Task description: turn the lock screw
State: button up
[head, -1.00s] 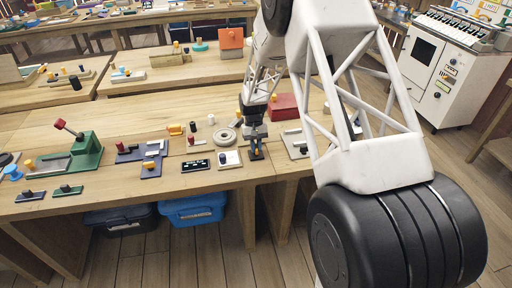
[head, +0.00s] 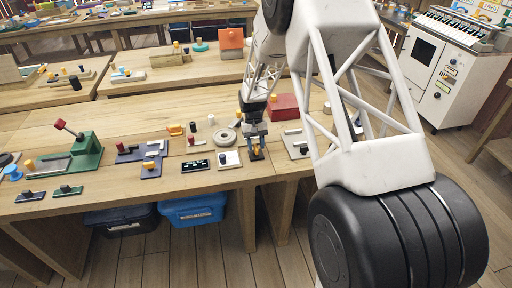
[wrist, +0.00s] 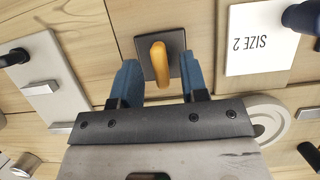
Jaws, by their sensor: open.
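A yellow-orange upright knob or handle, which looks like the lock screw (wrist: 160,60), stands on a small dark square plate (wrist: 145,42) in the wrist view. My gripper (wrist: 160,82) is open, with one blue finger on each side of the knob's near end. Gaps show between the knob and both fingers, so I see no contact. In the head view my gripper (head: 255,140) is over the small plate near the table's front edge, with the yellow knob (head: 257,152) just below it. The knob's height relative to the fingertips is hard to tell.
A white "SIZE 2" card (wrist: 258,42) lies right of the plate in the wrist view. A pale block with a dark knob (wrist: 45,85) lies left. A round grey ring (head: 225,136) and a red box (head: 283,106) stand close by in the head view.

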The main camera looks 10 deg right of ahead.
aim_at(256, 147)
jog(key=v, duration=0.6)
jog(key=shift+r, duration=0.3)
jog(key=shift+o, duration=0.2)
jog(key=shift+w, duration=0.1)
jog(key=o, duration=0.5)
jog(key=shift+o, duration=0.5)
jog(key=shift+m, duration=0.3)
jog(key=m+t, duration=0.1)
jog(key=m, duration=0.2)
jog(key=s+m+t, duration=0.1)
jog(key=m, duration=0.2)
jog(key=shift+s+m, duration=0.1)
jog(key=shift+m, duration=0.2)
jog(key=m, duration=0.2)
jog(key=s+m+t, duration=0.1)
jog(key=m, duration=0.2)
jog(key=shift+m, duration=0.3)
jog(key=m, duration=0.2)
jog(key=m+t, duration=0.1)
jog(key=m, duration=0.2)
jog(key=shift+s+r+t, duration=0.15)
jog(key=shift+s+t, duration=0.15)
jog(key=shift+s, duration=0.1)
jog(key=shift+f, duration=0.2)
